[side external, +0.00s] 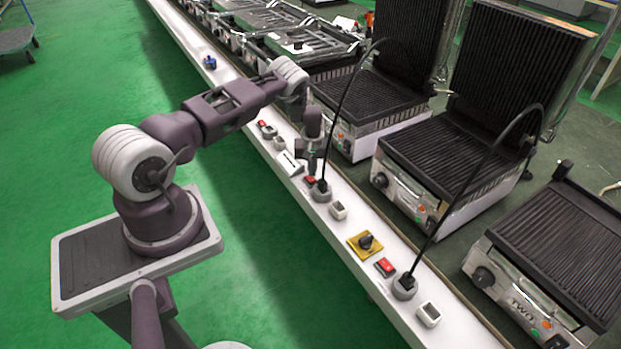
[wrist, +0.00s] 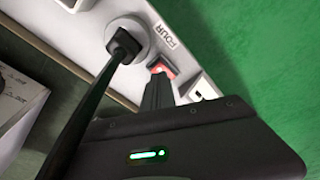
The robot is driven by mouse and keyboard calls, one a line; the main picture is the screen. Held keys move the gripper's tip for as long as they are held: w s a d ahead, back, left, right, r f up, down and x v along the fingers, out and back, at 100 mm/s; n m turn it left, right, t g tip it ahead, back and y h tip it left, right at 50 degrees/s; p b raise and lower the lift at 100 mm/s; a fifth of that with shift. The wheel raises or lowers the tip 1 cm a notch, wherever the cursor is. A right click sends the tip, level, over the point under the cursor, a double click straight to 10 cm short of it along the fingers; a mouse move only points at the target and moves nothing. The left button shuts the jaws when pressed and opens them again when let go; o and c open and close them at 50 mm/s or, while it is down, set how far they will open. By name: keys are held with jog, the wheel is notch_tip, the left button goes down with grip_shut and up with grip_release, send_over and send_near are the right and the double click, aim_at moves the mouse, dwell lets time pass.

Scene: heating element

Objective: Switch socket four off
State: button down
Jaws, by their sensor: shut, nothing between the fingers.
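The word FOUR is on a label (wrist: 168,38) on the white strip in the wrist view. Beside it is a round grey socket (wrist: 140,30) with a black plug (wrist: 124,43) and cable in it. A red switch (wrist: 163,66) sits next to the label; my gripper's fingers partly cover it. My gripper (wrist: 159,78) is shut and empty, its tips at or just above the switch; contact cannot be told. In the side view my gripper (side external: 314,168) points down close to the red switch (side external: 310,180) and the plugged socket (side external: 321,195). The switch's on or off position is not readable.
The white strip (side external: 345,228) also carries a yellow plate with a black knob (side external: 366,243), another red switch (side external: 385,267) and another plugged socket (side external: 405,289). Contact grills (side external: 440,160) stand behind it. Black cables rise near my gripper.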

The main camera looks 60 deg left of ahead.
aim_at(312, 180)
jog(key=shift+f, duration=1.05)
dwell(0.4)
jog(key=shift+r, duration=3.55)
